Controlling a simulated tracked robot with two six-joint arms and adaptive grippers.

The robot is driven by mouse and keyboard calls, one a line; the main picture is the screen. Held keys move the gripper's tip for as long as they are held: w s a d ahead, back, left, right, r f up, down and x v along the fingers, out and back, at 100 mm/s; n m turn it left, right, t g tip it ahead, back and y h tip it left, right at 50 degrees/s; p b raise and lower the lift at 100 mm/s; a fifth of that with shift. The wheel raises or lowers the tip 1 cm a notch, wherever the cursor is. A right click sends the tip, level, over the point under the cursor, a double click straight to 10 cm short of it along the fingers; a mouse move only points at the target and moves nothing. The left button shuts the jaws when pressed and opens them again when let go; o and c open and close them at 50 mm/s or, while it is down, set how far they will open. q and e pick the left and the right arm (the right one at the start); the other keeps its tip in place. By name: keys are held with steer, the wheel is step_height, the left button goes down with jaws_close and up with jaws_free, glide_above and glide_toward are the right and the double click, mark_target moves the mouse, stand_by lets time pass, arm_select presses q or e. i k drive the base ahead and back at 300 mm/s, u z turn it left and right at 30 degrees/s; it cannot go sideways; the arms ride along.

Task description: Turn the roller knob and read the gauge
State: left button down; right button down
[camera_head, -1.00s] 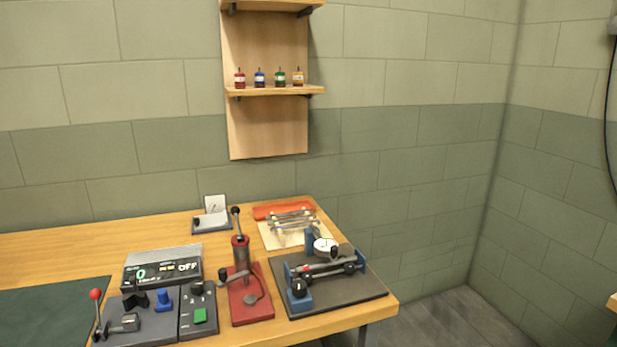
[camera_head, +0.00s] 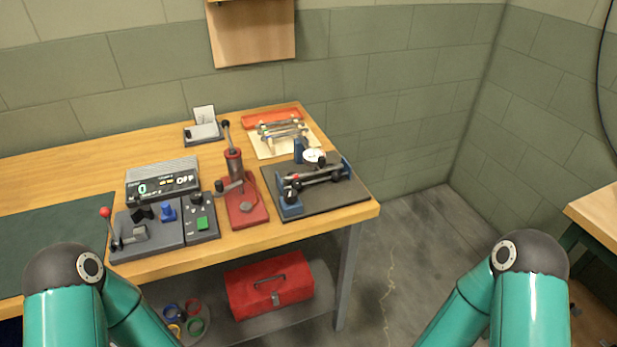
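The roller fixture (camera_head: 314,177) stands on a dark mat (camera_head: 345,197) at the right end of the wooden bench. It has blue end blocks with a dark shaft between them. A dark round knob (camera_head: 290,196) sits on its near left blue block. The round white-faced gauge (camera_head: 314,157) stands behind the shaft; its reading is too small to make out. My two teal arms show at the bottom left and bottom right, well short of the fixture. Neither gripper shows in the picture.
A red hand press (camera_head: 246,206) stands left of the mat. Further left are a control box (camera_head: 147,236) with a red-tipped lever and a display unit (camera_head: 162,182) reading OFF. An orange tray (camera_head: 271,119) lies behind. A red toolbox (camera_head: 269,286) sits under the bench. Floor right of the bench is clear.

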mark_target(289, 195)
steer(key=k, duration=1.3)
steer(key=z, duration=0.5)
steer(key=i, duration=1.55)
steer(key=u, duration=0.05)
